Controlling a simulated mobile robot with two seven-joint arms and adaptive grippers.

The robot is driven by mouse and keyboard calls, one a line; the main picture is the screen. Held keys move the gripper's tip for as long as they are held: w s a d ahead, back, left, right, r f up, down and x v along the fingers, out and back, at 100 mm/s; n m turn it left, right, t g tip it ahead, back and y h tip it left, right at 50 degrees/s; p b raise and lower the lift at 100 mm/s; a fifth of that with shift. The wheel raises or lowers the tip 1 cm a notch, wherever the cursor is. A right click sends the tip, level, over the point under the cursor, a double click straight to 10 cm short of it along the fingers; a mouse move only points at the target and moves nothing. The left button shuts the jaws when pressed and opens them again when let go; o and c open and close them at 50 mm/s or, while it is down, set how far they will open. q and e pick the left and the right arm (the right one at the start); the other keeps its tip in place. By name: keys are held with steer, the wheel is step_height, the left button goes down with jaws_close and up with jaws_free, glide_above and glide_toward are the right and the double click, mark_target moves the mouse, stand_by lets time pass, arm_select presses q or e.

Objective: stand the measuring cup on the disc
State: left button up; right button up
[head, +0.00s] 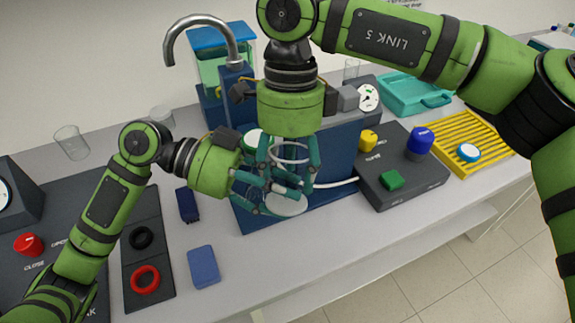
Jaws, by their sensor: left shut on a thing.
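A clear measuring cup (290,160), with a pale round rim, is between the fingers of my two grippers at the front of the blue rig. My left gripper (284,185) reaches in from the left and is shut on the cup, low on its side. My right gripper (290,168) points down from above. Its fingers are spread on either side of the cup's rim; whether they touch it is unclear. The pale disc (286,206) lies on the blue base, just below the cup and fingers. The cup's lower part is largely hidden by fingers.
A dark control box (398,190) with yellow, blue and green knobs stands to the right, before a yellow rack (470,135) and teal tray (415,90). A blue block (203,266) and a dark panel with black and red rings (146,279) lie left. A glass beaker (71,143) stands far left.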

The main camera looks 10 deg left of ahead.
arm_select(q)
steer(key=o, duration=1.5)
steer(key=shift+s+d, duration=0.1)
steer(key=shift+o, duration=0.5)
steer(key=shift+r, duration=0.1)
